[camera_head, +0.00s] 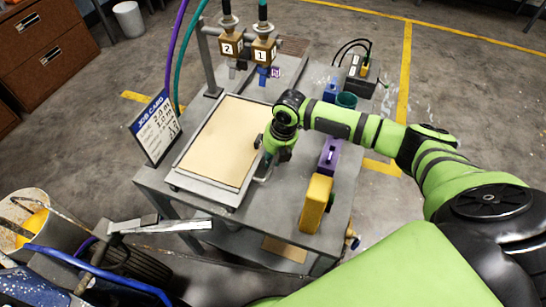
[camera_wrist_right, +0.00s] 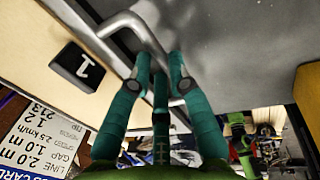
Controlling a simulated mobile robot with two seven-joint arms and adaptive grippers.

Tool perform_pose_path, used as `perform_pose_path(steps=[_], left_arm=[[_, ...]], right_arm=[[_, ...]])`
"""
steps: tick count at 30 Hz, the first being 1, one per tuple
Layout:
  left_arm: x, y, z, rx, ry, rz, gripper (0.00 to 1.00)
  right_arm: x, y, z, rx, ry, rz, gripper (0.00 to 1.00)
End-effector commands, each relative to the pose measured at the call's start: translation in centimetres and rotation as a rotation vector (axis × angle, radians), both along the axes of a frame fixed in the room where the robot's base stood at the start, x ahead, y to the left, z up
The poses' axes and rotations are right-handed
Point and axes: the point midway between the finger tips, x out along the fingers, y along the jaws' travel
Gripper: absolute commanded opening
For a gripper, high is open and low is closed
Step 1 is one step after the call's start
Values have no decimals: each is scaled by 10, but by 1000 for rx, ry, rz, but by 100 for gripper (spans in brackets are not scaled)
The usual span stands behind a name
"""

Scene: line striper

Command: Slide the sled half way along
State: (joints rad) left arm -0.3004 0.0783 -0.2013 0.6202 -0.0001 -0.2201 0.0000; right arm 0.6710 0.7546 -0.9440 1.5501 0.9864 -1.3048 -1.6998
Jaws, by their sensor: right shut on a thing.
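A flat beige board (camera_head: 220,142) lies in a grey frame (camera_head: 205,188) on the metal cart, and I take this for the sled. Its grey bar handle (camera_wrist_right: 125,22) is bent and shows in the right wrist view beside the beige panel (camera_wrist_right: 28,42). My right gripper (camera_head: 268,151) is at the right edge of the frame in the head view. In the right wrist view its teal fingers (camera_wrist_right: 161,65) close around the handle. In the head view the gripper's own body hides the grip. My left gripper is not in view.
A job card (camera_head: 156,128) stands left of the frame. Valves numbered 2 (camera_head: 230,49) and 1 (camera_head: 264,51) hang behind it. A yellow block (camera_head: 315,204) and a purple block (camera_head: 329,155) stand right of it. A black block (camera_wrist_right: 74,67) marked 1 sits near the handle.

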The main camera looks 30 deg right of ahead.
Motion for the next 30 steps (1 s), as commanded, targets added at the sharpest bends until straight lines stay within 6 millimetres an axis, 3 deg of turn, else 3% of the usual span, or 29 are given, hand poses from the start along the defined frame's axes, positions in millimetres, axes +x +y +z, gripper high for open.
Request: perform_pose_path(steps=[8, 21, 30], left_arm=[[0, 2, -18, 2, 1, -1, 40], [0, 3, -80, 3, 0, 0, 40], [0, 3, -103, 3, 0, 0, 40]], right_arm=[[22, -26, -4, -3, -1, -8, 0], [83, -93, -6, 1, -2, -7, 0], [103, -116, -3, 0, 2, -3, 0]])
